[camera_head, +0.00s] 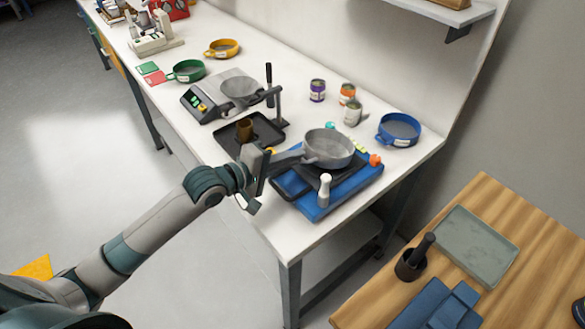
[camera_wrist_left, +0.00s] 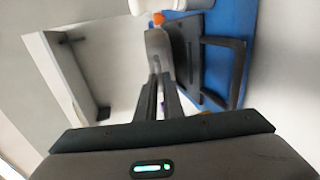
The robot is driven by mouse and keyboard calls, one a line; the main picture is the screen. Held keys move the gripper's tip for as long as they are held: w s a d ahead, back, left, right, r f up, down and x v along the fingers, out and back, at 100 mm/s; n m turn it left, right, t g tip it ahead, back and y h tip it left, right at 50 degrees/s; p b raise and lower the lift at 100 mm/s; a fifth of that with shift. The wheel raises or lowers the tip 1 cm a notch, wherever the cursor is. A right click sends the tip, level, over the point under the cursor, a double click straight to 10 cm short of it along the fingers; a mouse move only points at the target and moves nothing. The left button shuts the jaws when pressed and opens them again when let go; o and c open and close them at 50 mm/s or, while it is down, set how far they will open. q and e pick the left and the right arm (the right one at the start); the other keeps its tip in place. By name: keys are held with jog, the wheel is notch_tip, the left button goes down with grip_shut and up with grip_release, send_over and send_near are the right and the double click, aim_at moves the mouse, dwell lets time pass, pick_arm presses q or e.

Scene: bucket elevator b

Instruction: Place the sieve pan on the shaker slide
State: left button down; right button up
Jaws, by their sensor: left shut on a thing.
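The grey sieve pan (camera_head: 328,147) is over the shaker in the head view, its handle pointing left to my left gripper (camera_head: 268,165). My left gripper is shut on the handle; the wrist view shows its fingers (camera_wrist_left: 158,92) on the grey handle (camera_wrist_left: 158,47). The shaker has a blue base (camera_head: 317,207) and a dark slide (camera_head: 296,186), partly hidden by the pan. The blue base (camera_wrist_left: 238,20) also shows at the right of the wrist view. I cannot tell whether the pan touches the slide. My right gripper is not in view.
A pale upright knob (camera_head: 324,190) stands at the shaker's front. A black tray with a stand (camera_head: 262,142) is left of the pan. A blue sieve (camera_head: 399,129) and several small cans (camera_head: 352,114) are behind. A balance (camera_head: 205,103) stands further left.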

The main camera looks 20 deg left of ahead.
pick_arm(q)
notch_tip(320, 180, down, 3)
jog(key=shift+r+p, duration=0.15)
jog(key=shift+p, duration=0.4)
jog(key=shift+f, duration=0.65)
jog(key=c, duration=1.9)
grip_release()
jog(key=shift+s, duration=0.1)
jog(key=b+v, duration=0.2)
jog(key=v, duration=1)
jog(key=shift+b, duration=0.35)
